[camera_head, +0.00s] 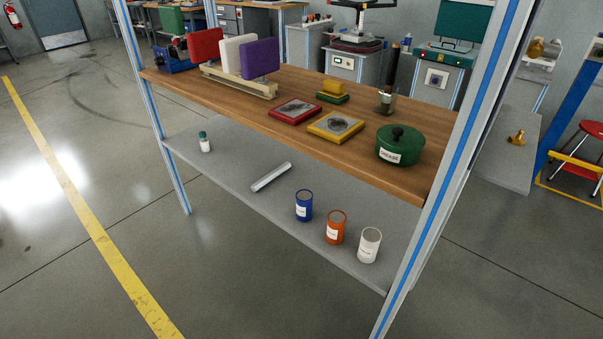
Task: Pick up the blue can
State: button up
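The blue can (304,206) stands upright on the grey lower shelf (228,186) of the workbench, near the shelf's front edge. It has a white label and looks open at the top. An orange can (336,228) stands just to its right, with a small space between them. A white can (369,246) stands further right, near the corner post. My gripper is not in view.
The wooden worktop (220,97) overhangs the shelf and carries a green grease pot (400,145), a red tray and a yellow tray. Blue-striped posts (440,185) bound the shelf. Floor in front is clear.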

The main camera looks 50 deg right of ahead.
aim_at(304, 197)
jog(key=i+j+z, duration=0.1)
jog(key=j, duration=0.2)
jog(key=i+j+z, duration=0.1)
jog(key=j, duration=0.2)
jog(key=i+j+z, duration=0.1)
jog(key=j, duration=0.25)
jog(key=i+j+z, duration=0.1)
jog(key=j, duration=0.25)
jog(key=i+j+z, duration=0.3)
jog(key=i+j, duration=0.4)
